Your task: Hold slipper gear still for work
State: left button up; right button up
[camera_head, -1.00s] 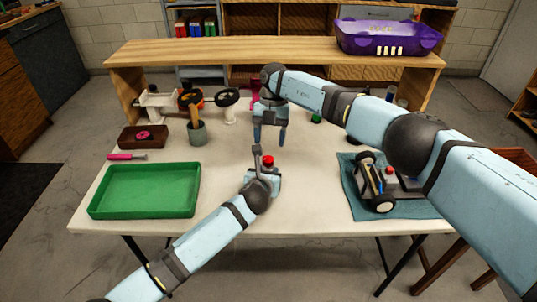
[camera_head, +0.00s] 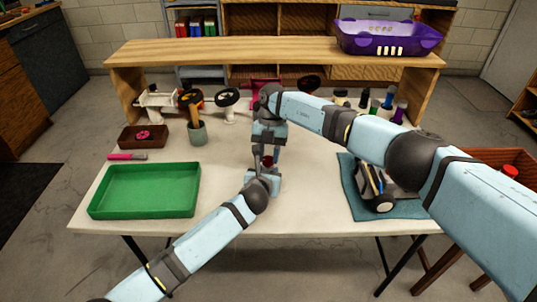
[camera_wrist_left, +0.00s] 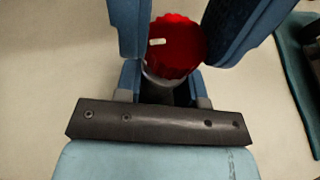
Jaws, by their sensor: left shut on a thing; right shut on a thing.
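The slipper gear, as I take it, has a ridged red top (camera_wrist_left: 178,42) with a white mark, above a grey lower part. In the head view its red top (camera_head: 268,161) shows small between my two grippers, over the middle of the table. My left gripper (camera_head: 264,172) is shut on the lower part from the near side; its fingers (camera_wrist_left: 163,84) show beneath the red top in the left wrist view. My right gripper (camera_head: 267,154) comes down from above, its blue fingers on both sides of the red top. The exact contact is partly hidden.
A green tray (camera_head: 146,211) lies at the left, with a pink-handled tool (camera_head: 128,156) behind it. A car (camera_head: 375,180) sits on a teal mat (camera_head: 409,209) at the right, partly behind my right arm.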

jog(key=shift+n, duration=0.3)
jog(key=shift+a+n+h, duration=0.1)
jog(key=shift+n+h, duration=0.5)
jog(key=shift+n, duration=0.8)
jog(key=shift+a+n+h, duration=0.1)
jog(key=shift+n+h, duration=0.5)
jog(key=shift+n, duration=0.8)
jog(key=o, duration=0.9)
jog(key=shift+o, duration=0.2)
jog(key=d+v, duration=0.1)
jog(key=v, duration=0.6)
jog(key=shift+a+r, duration=0.3)
jog(key=shift+a, duration=0.2)
